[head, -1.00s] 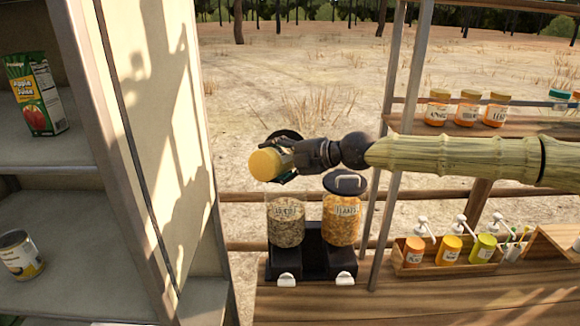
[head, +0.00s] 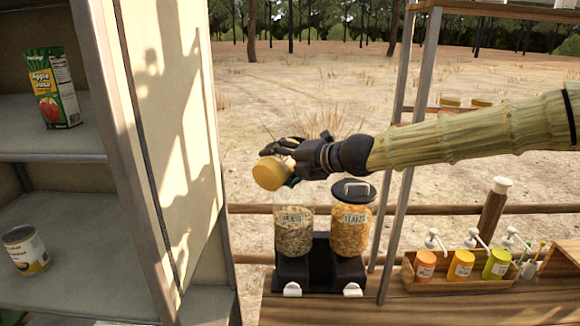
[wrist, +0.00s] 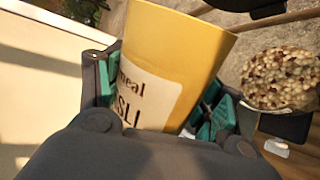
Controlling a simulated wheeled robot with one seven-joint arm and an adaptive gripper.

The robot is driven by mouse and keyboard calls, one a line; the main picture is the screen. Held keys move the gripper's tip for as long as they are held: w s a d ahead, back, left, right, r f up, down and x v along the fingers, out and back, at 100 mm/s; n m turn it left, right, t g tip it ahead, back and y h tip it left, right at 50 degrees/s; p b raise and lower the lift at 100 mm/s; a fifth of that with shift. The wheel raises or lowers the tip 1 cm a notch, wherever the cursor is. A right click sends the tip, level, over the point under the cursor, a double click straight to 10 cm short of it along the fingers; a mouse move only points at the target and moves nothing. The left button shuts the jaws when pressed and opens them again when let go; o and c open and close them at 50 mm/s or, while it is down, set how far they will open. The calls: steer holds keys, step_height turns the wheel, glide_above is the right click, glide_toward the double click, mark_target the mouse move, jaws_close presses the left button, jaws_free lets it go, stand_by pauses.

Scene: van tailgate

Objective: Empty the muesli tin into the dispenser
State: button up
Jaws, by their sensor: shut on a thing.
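My gripper (head: 284,170) is shut on the yellow muesli tin (head: 270,174), held tilted above and slightly left of the dispenser (head: 318,275). In the wrist view the tin (wrist: 175,55) sits between the fingers, its label partly readable as "SLI"; its inside is hidden. The dispenser has two clear canisters on a black stand. The left canister (head: 293,235) has no lid on and holds muesli; the muesli also shows in the wrist view (wrist: 282,78), right of the tin. The right canister (head: 350,232) holds flakes under a dark lid (head: 353,191).
A shelf cabinet (head: 150,130) stands left, with a juice carton (head: 53,88) and a can (head: 27,250). A grey post (head: 398,205) rises just right of the dispenser. Pump bottles (head: 460,266) stand in a wooden tray further right on the counter (head: 450,308).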

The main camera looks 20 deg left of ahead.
steer(key=shift+f+b, duration=0.15)
steer(key=shift+b, duration=0.5)
steer(key=n+b, duration=0.1)
steer(key=b, duration=0.4)
steer(key=shift+s, duration=0.4)
steer(key=b, duration=0.1)
steer(key=t+b, duration=0.1)
steer(key=b, duration=0.1)
steer(key=shift+s+a+n+b, duration=0.15)
steer(key=shift+s+n+b, duration=0.15)
steer(key=shift+s, duration=0.05)
steer(key=shift+s+b, duration=0.1)
steer(key=shift+b, duration=0.45)
